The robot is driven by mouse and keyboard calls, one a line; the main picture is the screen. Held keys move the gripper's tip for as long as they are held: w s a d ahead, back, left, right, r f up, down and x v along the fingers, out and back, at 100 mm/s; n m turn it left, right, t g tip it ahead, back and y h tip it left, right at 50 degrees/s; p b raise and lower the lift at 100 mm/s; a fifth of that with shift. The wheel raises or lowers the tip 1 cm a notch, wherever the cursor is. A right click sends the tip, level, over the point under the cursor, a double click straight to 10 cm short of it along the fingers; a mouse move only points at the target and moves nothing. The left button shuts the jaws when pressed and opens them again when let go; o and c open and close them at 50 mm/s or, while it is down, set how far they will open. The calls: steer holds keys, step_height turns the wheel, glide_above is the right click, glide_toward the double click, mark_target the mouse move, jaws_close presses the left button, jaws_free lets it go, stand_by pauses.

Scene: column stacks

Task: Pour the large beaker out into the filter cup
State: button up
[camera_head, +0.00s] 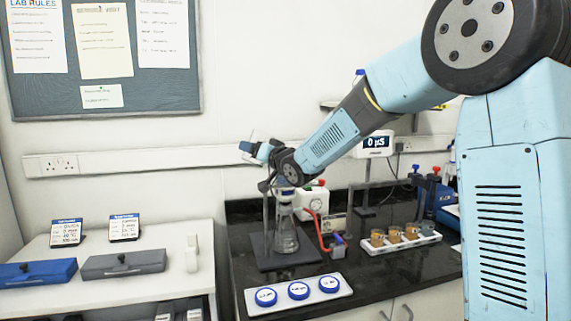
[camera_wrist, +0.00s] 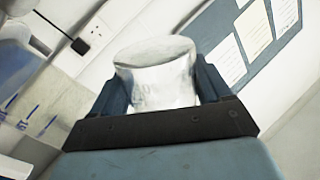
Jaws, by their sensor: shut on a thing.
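The large beaker (camera_wrist: 158,80), clear glass, sits between the two jaws of my gripper (camera_wrist: 163,85) in the wrist view, and the jaws are shut on its sides. The room behind it looks tilted there. In the head view my gripper (camera_head: 264,154) is above and slightly left of the glass filter flask (camera_head: 285,240). The filter cup (camera_head: 285,197) is on top of the flask, partly hidden by my wrist.
The flask stands on a dark stand base (camera_head: 268,262). A red hose (camera_head: 321,232) is beside it. A white tray with blue-lidded dishes (camera_head: 299,290) lies in front. A white rack with brown cups (camera_head: 403,243) stands to the right. A white side bench (camera_head: 110,295) is left.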

steer(key=f+n, duration=0.1)
steer(key=a+f+n, duration=0.1)
steer(key=f+n+b, duration=0.1)
steer(key=f, duration=0.1)
steer(key=shift+s+a+g, duration=0.3)
steer(key=shift+s, duration=0.1)
steer(key=shift+s+a+f+n+b, duration=0.15)
steer(key=shift+f+n+b, duration=0.1)
steer(key=shift+n, duration=0.3)
steer(key=shift+a+f+n+b, duration=0.1)
steer(key=shift+f+n+b, duration=0.1)
steer(key=shift+n, duration=0.35)
